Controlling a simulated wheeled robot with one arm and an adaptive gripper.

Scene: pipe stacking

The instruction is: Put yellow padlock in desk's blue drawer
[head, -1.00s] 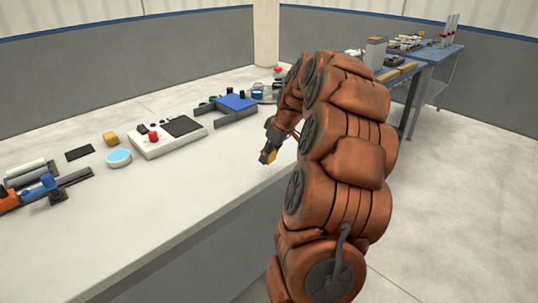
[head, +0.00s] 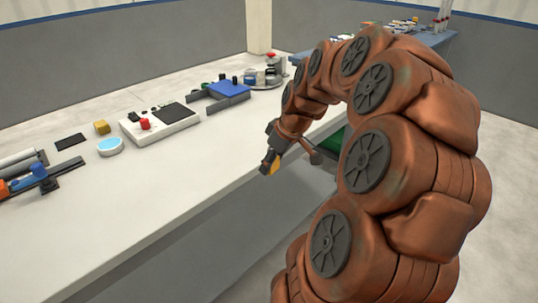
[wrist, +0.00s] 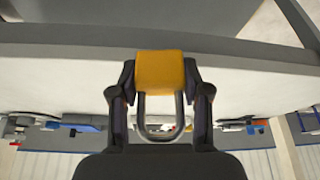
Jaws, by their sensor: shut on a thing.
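My gripper (head: 268,164) is shut on the yellow padlock (wrist: 160,70), with one finger on each side of its body. The padlock's grey shackle points down in the wrist view. I cannot make out a blue drawer in either view. A green surface in a dark frame (head: 332,146) shows beyond the desk edge, partly hidden by my arm.
On the desk stand a white control box with a red button (head: 145,124), a blue-topped item (head: 229,88), a yellow block (head: 102,127) and a round light-blue dish (head: 110,146). A blue table (head: 425,42) stands behind. The desk's near part is clear.

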